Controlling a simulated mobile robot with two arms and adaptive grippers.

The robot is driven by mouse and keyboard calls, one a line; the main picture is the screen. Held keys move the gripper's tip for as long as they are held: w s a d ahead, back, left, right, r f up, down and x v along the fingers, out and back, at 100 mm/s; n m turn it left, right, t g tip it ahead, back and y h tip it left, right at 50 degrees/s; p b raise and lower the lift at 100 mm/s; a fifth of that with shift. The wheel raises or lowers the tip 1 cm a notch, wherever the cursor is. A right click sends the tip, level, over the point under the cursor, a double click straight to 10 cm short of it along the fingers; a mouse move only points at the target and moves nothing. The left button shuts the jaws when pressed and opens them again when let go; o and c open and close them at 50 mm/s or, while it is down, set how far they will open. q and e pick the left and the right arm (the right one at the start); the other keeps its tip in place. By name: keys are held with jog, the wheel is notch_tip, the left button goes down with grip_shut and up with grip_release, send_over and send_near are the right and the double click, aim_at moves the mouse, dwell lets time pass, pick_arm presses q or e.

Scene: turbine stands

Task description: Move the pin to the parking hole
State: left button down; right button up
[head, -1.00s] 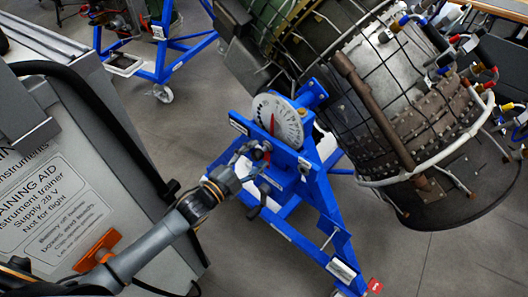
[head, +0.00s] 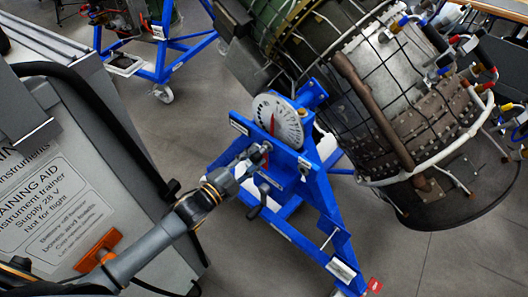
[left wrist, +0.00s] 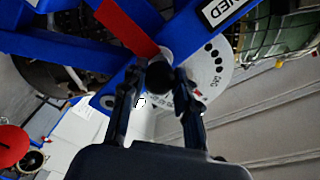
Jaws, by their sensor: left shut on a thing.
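The blue turbine stand (head: 325,215) carries a white dial plate (head: 290,122) with a red pointer in the head view. My left gripper (head: 261,154) is at the stand's blue plate, just below the dial. In the left wrist view the left gripper (left wrist: 157,82) has its fingertips on either side of a dark round knob, which looks like the head of the pin (left wrist: 158,74). The pin's shaft is hidden, so I cannot tell how deep it sits. The parking hole cannot be made out. My right gripper is not in view.
A large turbine engine (head: 375,105) rests on the stand at the right. A grey instrument trainer case (head: 70,185) stands at the left. A black crank handle (head: 259,200) hangs below my gripper. Another blue stand (head: 185,55) is behind. Grey floor is free between them.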

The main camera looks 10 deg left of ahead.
pick_arm(q)
jog(key=shift+s+a, duration=0.1)
jog(key=p+v, duration=0.2)
jog(key=v, duration=0.5)
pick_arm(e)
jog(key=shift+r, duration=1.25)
pick_arm(q)
jog(key=shift+s, duration=0.1)
